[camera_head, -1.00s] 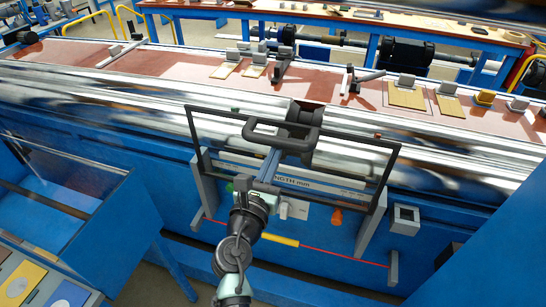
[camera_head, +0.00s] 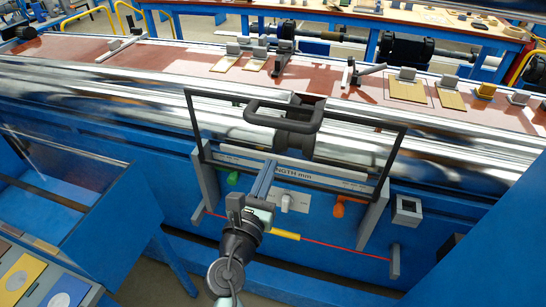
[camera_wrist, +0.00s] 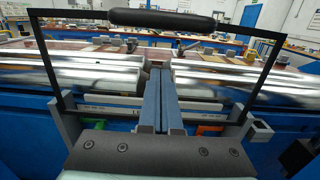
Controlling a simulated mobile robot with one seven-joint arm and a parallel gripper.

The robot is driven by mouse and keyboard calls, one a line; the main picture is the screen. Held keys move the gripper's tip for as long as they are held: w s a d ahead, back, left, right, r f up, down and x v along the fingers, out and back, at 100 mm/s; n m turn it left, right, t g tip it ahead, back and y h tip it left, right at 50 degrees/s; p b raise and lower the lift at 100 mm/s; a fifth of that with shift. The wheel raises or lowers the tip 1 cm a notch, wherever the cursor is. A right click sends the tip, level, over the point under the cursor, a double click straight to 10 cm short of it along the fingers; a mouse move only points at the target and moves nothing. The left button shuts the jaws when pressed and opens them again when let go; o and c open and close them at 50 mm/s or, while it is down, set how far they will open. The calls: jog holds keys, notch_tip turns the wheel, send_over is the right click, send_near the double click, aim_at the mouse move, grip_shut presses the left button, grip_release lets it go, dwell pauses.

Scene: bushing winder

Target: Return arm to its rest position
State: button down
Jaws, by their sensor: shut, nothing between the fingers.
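My gripper (camera_head: 266,178) is in front of the blue machine's control panel, with its two long blue fingers shut together and empty. In the wrist view the closed fingers (camera_wrist: 161,85) point forward, toward the machine. A black-framed guard (camera_head: 189,128) with a thick black handle (camera_head: 281,124) stands in front of the shiny roller. In the head view the fingertips are below the handle, with a visible gap. In the wrist view the handle (camera_wrist: 165,19) spans the top, above the fingers. My gripper hides part of the panel.
The panel carries a green knob (camera_head: 233,178), an orange knob (camera_head: 339,207), a white switch (camera_head: 294,201) and a red line with a yellow middle (camera_head: 286,235). A grey square socket (camera_head: 406,211) is at right. A blue bin (camera_head: 110,205) stands at left.

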jog(key=v, duration=0.6)
jog(key=d+r+m+t, duration=0.3)
jog(key=r+m, duration=1.7)
jog(key=r, duration=0.6)
jog(key=s+r+m+t+y, duration=0.3)
jog(key=s+r+m, duration=0.3)
jog(key=r, duration=0.4)
jog(key=s+r+m+t+y, duration=0.2)
jog(key=s+r+m, duration=0.4)
jog(key=r, duration=0.4)
jog(key=shift+s+a+r+t+y, duration=0.2)
jog(key=shift+a+t+y, duration=0.2)
jog(key=shift+t, duration=0.5)
